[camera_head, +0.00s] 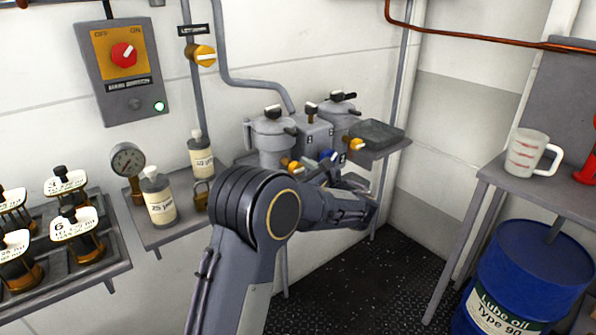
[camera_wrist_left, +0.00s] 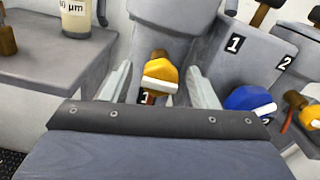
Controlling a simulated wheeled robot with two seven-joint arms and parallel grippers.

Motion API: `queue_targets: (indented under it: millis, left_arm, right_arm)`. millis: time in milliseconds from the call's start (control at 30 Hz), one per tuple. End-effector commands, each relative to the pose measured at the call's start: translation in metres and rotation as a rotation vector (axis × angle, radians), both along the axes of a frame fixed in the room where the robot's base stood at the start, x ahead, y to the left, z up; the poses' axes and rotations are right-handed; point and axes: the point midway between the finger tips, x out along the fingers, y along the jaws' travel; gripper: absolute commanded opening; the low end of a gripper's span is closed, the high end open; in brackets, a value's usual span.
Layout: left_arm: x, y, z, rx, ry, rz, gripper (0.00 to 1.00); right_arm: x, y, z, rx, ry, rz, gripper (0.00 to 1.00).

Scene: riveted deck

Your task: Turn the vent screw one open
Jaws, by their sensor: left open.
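Two grey filter housings stand side by side on the back wall: a left one (camera_head: 272,138) and a right one (camera_head: 340,118). Each has a light-and-dark handle on its lid. A yellow knob with a white bar (camera_wrist_left: 160,76) sits low on the left housing, above a partly hidden label 1. It also shows in the head view (camera_head: 294,167). Whether this knob or a lid handle is vent screw one, I cannot tell. My left gripper (camera_head: 335,172) is open, its fingers (camera_wrist_left: 161,70) on either side of the knob in the wrist view, contact unclear. My right gripper is not in view.
A blue knob (camera_wrist_left: 249,100) is close to the right finger. A centre block (camera_wrist_left: 257,48) carries labels 1 and 2. A blue drum (camera_head: 528,275) stands at right.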

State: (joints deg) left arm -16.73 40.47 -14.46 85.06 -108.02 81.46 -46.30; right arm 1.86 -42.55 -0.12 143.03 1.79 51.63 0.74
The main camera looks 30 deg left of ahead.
Motion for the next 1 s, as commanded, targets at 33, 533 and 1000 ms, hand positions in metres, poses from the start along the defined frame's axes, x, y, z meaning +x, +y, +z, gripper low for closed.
queue_targets:
  millis: [33, 533, 1000]
  left_arm:
    - [0.0, 0.0, 0.0, 0.0, 0.0, 0.0, 0.54]
    - [0.0, 0.0, 0.0, -0.001, -0.001, 0.0, 0.09]
    - [0.0, -0.001, -0.004, -0.074, -0.178, 0.001, 0.09]
  right_arm:
    - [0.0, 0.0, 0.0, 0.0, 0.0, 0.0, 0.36]
    - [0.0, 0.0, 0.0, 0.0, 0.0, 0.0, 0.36]
    - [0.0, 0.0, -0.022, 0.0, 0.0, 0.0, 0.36]
